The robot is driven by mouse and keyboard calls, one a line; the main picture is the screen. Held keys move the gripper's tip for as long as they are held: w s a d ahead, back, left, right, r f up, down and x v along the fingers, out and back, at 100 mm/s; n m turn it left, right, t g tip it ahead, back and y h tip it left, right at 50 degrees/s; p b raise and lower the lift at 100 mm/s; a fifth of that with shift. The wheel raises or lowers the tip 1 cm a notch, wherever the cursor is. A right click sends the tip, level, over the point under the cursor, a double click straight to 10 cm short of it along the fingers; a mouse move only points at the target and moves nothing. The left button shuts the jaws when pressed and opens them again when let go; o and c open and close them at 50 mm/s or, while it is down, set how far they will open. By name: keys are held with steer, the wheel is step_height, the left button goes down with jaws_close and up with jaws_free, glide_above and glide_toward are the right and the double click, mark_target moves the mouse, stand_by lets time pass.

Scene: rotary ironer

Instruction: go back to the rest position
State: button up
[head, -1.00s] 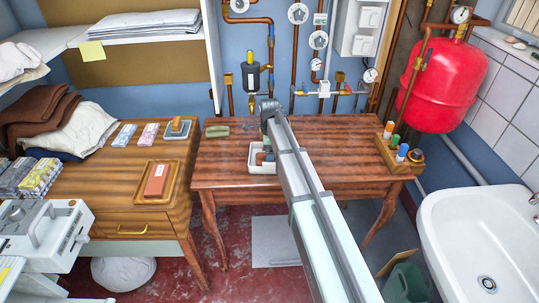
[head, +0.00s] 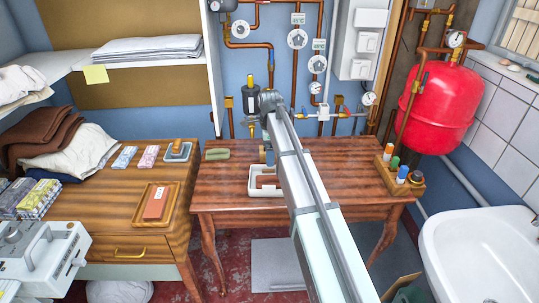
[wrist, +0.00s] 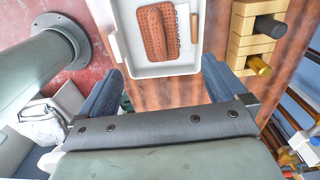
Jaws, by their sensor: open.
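My gripper (wrist: 160,88) is open, its two dark blue fingers apart with nothing between them. In the wrist view it is above the near edge of a white tray (wrist: 122,48). In the tray lies a brown textured block with a raised handle (wrist: 157,33). In the head view my arm reaches out over the wooden table, and the gripper (head: 266,156) is partly hidden behind it, above the tray (head: 254,189).
A wooden block with several coloured-topped items (head: 400,178) stands at the table's right end. A green pad (head: 217,154) lies at its left. The red tank (head: 437,108) and white sink (head: 485,255) are on the right. The table's middle right is clear.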

steer(key=s+d+f+n, duration=0.2)
steer(key=s+f+n, duration=0.1)
steer(key=s, duration=0.4)
steer(key=s+d+f+n, duration=0.1)
steer(key=s+f+n, duration=0.2)
steer(key=s, duration=0.4)
steer(key=s+d+f+n+g, duration=0.1)
steer(key=s+d+f+n, duration=0.1)
steer(key=s+f, duration=0.55)
steer(key=s+d+f+n, duration=0.2)
steer(key=s+f+n, duration=0.15)
steer(key=f, duration=0.75)
steer(key=s+d+f+n+g, duration=0.2)
steer(key=s+f+n, duration=0.1)
steer(key=s+f, duration=0.9)
steer(key=s+d+f+n+g, duration=0.3)
steer(key=s+f, duration=0.9)
steer(key=s, duration=0.8)
steer(key=shift+d+g, duration=0.25)
steer(key=shift+g, duration=0.05)
